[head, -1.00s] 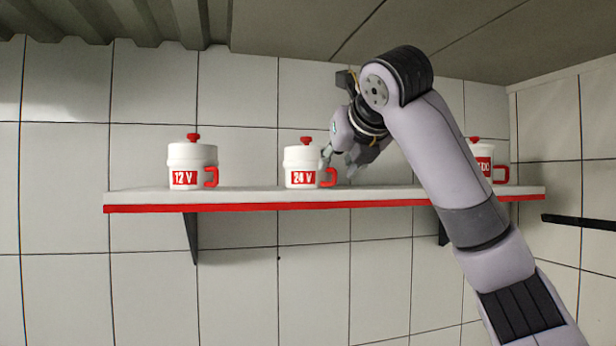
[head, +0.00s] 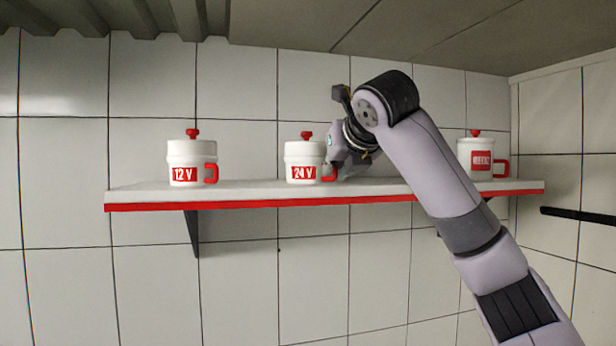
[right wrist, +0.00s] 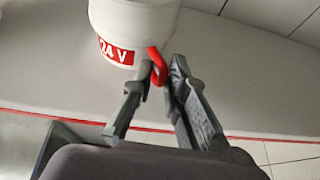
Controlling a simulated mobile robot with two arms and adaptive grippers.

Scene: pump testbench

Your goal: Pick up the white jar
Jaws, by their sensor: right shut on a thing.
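Three white jars with red lid knobs, red handles and red labels stand upright on the shelf in the head view. The left jar (head: 192,160) reads "12 V", the middle jar (head: 303,158) reads "24 V", and the right jar (head: 475,157) has a label too blurred to read. My right gripper (head: 331,172) is at the handle side of the middle jar. In the right wrist view the right gripper (right wrist: 157,72) is shut on the red handle (right wrist: 158,66) of the "24 V" jar (right wrist: 135,20). The jar's top is cut off there. My left gripper is not in view.
The white shelf (head: 250,192) has a red front edge and dark brackets below. Free room lies between the left and middle jars. A tiled wall stands behind, and a dark bar (head: 578,218) juts from the right wall.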

